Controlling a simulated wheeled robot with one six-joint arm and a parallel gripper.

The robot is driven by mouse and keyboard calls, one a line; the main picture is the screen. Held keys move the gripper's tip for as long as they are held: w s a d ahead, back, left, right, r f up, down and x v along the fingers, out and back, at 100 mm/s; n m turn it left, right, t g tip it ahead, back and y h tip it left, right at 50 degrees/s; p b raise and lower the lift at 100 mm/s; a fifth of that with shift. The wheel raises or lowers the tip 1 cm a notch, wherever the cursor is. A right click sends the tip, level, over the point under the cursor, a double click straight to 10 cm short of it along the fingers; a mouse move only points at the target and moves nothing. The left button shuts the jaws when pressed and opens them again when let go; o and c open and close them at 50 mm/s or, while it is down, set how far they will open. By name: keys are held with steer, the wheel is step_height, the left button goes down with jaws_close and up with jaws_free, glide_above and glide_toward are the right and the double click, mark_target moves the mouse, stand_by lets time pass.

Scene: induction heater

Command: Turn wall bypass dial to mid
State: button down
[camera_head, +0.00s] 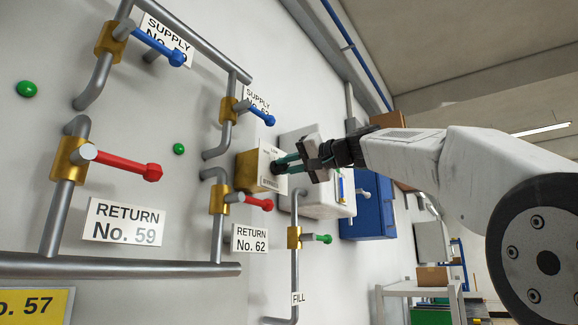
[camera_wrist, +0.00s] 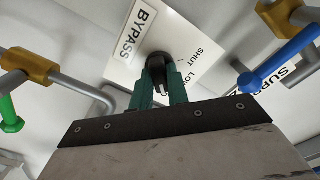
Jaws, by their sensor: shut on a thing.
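The bypass dial (camera_wrist: 158,66) is a dark round knob on a white plate (camera_wrist: 135,35) marked BYPASS, SHUT and LOW. In the wrist view my gripper (camera_wrist: 162,80) has its green fingers on both sides of the dial, shut on it. A light mark shows on the knob between the fingers; which setting it points to cannot be told. The fingers hide part of the dial, and the MID lettering is not readable.
Blue supply levers (camera_head: 262,116), red return levers (camera_head: 257,203) and a green fill lever (camera_head: 322,239) stick out from wall pipes around the dial. A pale wall box (camera_head: 335,205) and a blue cabinet (camera_head: 372,210) are behind my gripper.

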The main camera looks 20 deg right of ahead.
steer(key=c, duration=1.4)
jaws_free()
steer(key=shift+o, duration=0.2)
steer(key=v, duration=0.7)
steer(key=shift+s+d, duration=0.25)
steer(key=shift+d, duration=0.05)
step_height(320, 180, down, 26)
steer(key=s+m+g+h, duration=0.2)
steer(key=g+h, duration=0.3)
steer(key=g, duration=0.1)
steer(key=s+a+f+n+g+h, duration=0.1)
steer(key=s+f+n+g+h, duration=0.2)
steer(key=s+f, duration=2.6)
step_height(320, 180, down, 4)
steer(key=g+h, duration=0.2)
steer(key=g, duration=0.2)
steer(key=shift+s+a+n+h, duration=0.2)
steer(key=shift+a+n+h, duration=0.1)
steer(key=shift+a+n, duration=0.1)
